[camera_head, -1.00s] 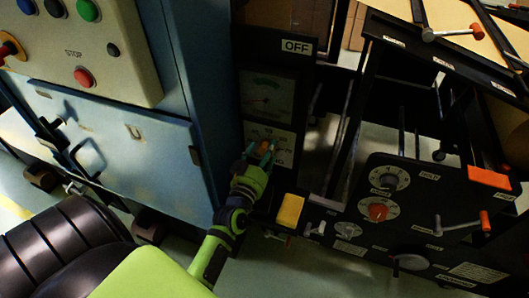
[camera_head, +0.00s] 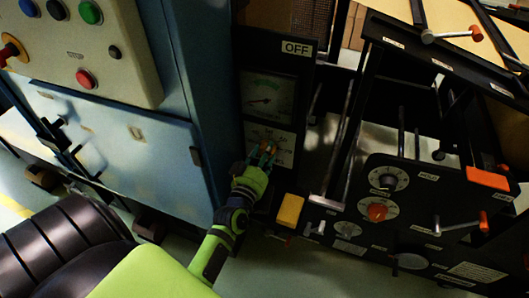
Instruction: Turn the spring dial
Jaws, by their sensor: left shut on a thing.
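A small orange knob (camera_head: 268,147) sits on a white dial plate (camera_head: 284,146) low on the dark upright panel. I take this to be the spring dial. My left gripper (camera_head: 264,154) reaches up to it from below, its teal fingers shut on the knob's sides. The fingers hide part of the knob and of the plate's markings. Above it is a gauge (camera_head: 268,95) with a green arc and a needle, under a sign reading OFF. My right gripper is out of view.
A yellow block (camera_head: 290,210) stands close to the right of my left wrist. The blue cabinet (camera_head: 120,140) is to the left. At right, a black panel (camera_head: 410,215) carries dials and an orange-handled crank (camera_head: 462,223).

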